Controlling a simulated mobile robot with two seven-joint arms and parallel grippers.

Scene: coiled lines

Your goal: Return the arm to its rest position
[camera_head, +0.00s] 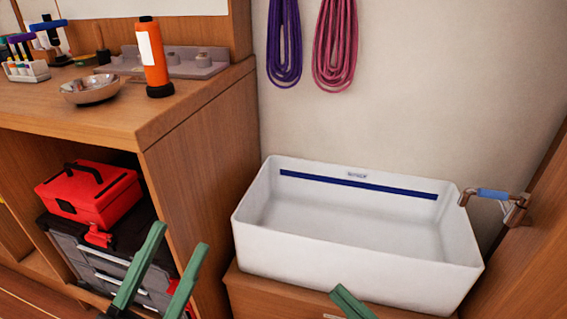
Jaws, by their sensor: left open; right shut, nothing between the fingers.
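My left gripper (176,262) shows at the lower left as two green fingers spread apart. It is open and empty, in front of the dark tool case on the lower shelf. My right gripper (351,304) shows only as green fingertips close together at the bottom edge. It is shut with nothing between the fingers, in front of the white basin (330,257). The rest of both arms is out of view.
A wooden counter (130,113) at left bears an orange bottle (155,62), a bowl (91,91) and a tube rack (27,71). A red toolbox (100,195) sits below. Purple (284,45) and pink (336,45) coiled lines hang on the wall. A tap (495,197) juts out at right.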

